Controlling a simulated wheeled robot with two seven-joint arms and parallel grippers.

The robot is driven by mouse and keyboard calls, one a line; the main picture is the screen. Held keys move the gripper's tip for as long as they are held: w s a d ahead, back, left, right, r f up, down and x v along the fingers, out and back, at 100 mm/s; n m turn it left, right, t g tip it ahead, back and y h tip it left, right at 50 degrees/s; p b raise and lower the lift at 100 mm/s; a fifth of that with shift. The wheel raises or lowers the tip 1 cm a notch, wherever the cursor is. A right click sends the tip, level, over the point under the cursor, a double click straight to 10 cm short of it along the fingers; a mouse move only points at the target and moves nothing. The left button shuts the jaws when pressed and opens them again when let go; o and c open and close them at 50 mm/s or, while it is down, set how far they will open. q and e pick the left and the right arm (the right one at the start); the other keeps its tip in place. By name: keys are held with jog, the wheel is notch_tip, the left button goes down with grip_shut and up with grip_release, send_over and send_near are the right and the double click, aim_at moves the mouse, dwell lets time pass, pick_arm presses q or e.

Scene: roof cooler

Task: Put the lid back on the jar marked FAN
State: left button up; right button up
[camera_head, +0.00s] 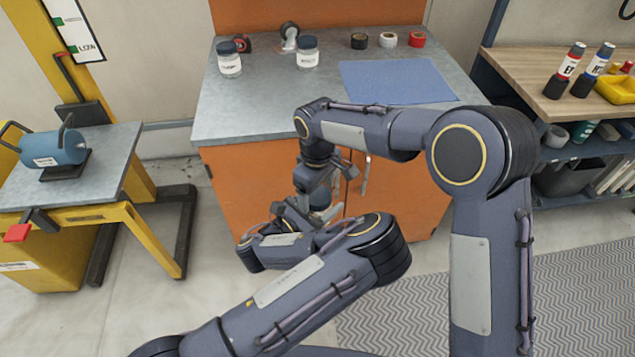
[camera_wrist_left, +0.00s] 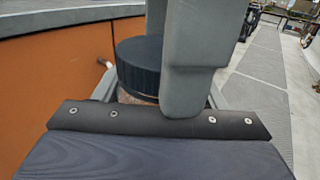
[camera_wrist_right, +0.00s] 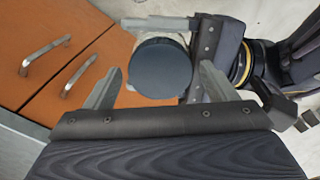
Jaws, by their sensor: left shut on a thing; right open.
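My left gripper (camera_head: 318,208) is shut on a jar (camera_wrist_left: 128,97), held in front of the orange cabinet, below counter height. A dark ribbed round lid (camera_wrist_left: 138,62) is on top of this jar; how well it is seated I cannot tell. The lid's flat top (camera_wrist_right: 160,68) shows in the right wrist view, between the fingers of my right gripper (camera_wrist_right: 162,85), which is open above it. A grey finger hides part of the lid in the left wrist view. The held jar's marking is hidden.
The grey counter (camera_head: 260,112) carries a blue mat (camera_head: 400,80), a caster (camera_head: 289,36) and black (camera_head: 359,41), white (camera_head: 388,40) and red (camera_head: 417,39) rolls. Cabinet handles (camera_wrist_right: 46,55) stick out close to my grippers. The counter's front left is clear.

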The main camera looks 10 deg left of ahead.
jog(key=shift+c, duration=0.4)
jog(key=c, duration=0.9)
jog(key=o, duration=1.1)
jog(key=shift+o, duration=0.2)
jog(key=shift+r, duration=0.1)
notch_tip(320, 180, up, 12)
